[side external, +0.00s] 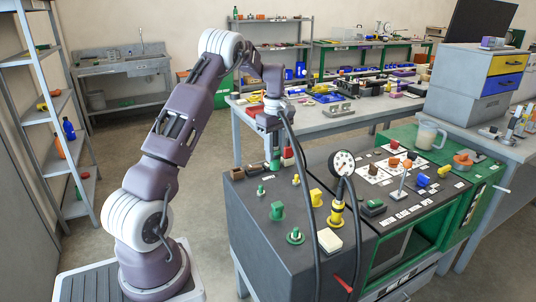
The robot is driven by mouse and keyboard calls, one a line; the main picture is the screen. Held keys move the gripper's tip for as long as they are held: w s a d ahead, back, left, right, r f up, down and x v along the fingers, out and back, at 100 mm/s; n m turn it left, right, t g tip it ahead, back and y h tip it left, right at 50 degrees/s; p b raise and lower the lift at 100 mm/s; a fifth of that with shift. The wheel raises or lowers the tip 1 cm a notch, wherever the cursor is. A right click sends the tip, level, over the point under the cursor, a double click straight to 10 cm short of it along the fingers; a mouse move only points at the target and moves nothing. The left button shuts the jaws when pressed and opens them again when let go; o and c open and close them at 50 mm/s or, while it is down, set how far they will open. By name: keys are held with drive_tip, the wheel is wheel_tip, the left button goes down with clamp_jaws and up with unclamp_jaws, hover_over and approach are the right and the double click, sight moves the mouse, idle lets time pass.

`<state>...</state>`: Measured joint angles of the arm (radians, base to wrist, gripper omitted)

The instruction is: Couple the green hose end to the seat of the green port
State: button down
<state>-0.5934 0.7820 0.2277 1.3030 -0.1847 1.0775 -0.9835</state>
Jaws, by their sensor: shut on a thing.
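My gripper (271,140) points down over the back left part of the dark cart top. It is shut on the green hose end (275,160), which hangs upright below the fingers. A black hose (303,180) runs from beside my gripper down over the cart's front. A round, flanged green fitting (295,237), which looks like the green port, stands near the front of the cart top, apart from the held end. A green block (277,211) and a small green piece (261,190) stand behind it. The inside of the port's seat is too small to make out.
A yellow fitting (337,216) with a pressure gauge (343,162) and a second black hose stands right of the green fitting. A yellow block (316,198), a pale pad (329,241) and a red piece (288,154) are nearby. The control panel lies to the right.

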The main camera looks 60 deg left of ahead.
drive_tip(key=d+f+m, duration=0.2)
drive_tip(key=d, duration=0.7)
drive_tip(key=m, duration=0.3)
hover_over(296, 228)
drive_tip(key=f, duration=0.1)
drive_tip(key=shift+w+f, duration=0.1)
drive_tip(key=shift+f, duration=0.05)
drive_tip(key=shift+f, duration=0.1)
drive_tip(key=shift+f, duration=2.7)
drive_tip(key=shift+f, duration=2.1)
drive_tip(key=c, duration=0.9)
unclamp_jaws()
drive_tip(key=shift+c, duration=0.2)
